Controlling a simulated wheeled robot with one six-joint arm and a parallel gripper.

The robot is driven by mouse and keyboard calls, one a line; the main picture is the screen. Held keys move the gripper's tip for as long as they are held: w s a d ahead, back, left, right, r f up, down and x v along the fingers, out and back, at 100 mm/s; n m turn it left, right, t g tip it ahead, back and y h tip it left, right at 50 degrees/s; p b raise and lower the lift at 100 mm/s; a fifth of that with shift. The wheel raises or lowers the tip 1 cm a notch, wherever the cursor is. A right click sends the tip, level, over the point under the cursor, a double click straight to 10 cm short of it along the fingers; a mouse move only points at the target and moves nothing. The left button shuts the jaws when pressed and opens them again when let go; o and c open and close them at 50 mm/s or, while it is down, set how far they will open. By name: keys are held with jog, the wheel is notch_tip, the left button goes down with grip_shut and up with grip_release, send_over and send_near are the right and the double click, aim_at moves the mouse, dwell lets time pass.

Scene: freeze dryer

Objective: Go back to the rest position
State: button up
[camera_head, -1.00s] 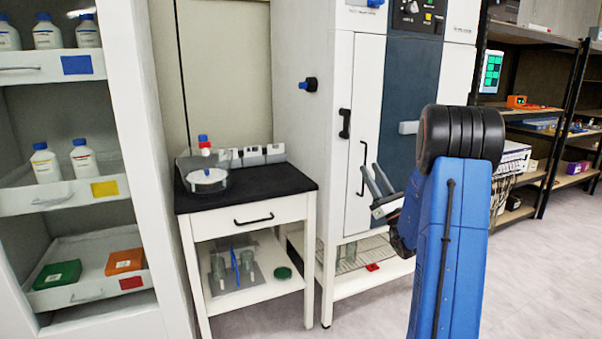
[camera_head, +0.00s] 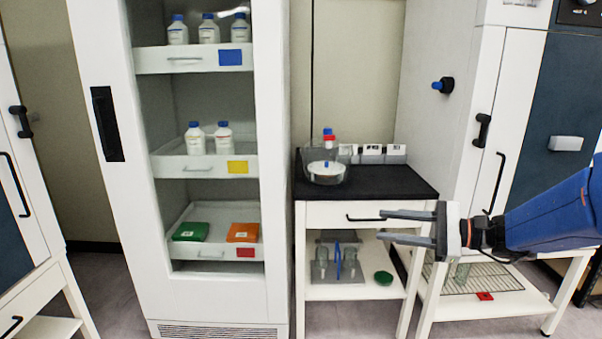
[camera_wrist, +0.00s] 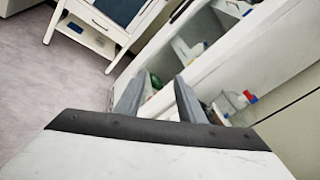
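My gripper (camera_head: 382,227) is at the right of the head view, in front of the small black-topped table and the right-hand freeze dryer. Its two fingers point left and stand apart with nothing between them. In the wrist view, the two fingers of my gripper (camera_wrist: 157,100) also show apart and empty, with the open shelf cabinet beyond them. My blue arm comes in from the right edge of the head view.
The white cabinet (camera_head: 205,293) holds bottles and coloured boxes on pull-out shelves. The small table (camera_head: 395,187) carries a clear round vessel (camera_head: 327,170). A freeze dryer (camera_head: 495,110) stands at the right. Floor (camera_wrist: 55,75) shows clear at left in the wrist view.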

jog(key=s+a+f+n+g+h, duration=0.2)
jog(key=s+f+n+h, duration=0.25)
jog(key=s, duration=0.45)
jog(key=s+a+f+n+g+h, duration=0.1)
jog(key=s+f+n+g+h, duration=0.3)
jog(key=s, duration=0.4)
jog(key=s+d+f+n+t+h, duration=0.3)
jog(key=s+d+n+h, duration=0.3)
jog(key=d, duration=0.4)
jog(key=shift+s+d+f+n+t+h, duration=0.15)
jog(key=shift+d+f+n+t+h, duration=0.2)
jog(key=shift+t+h, duration=0.35)
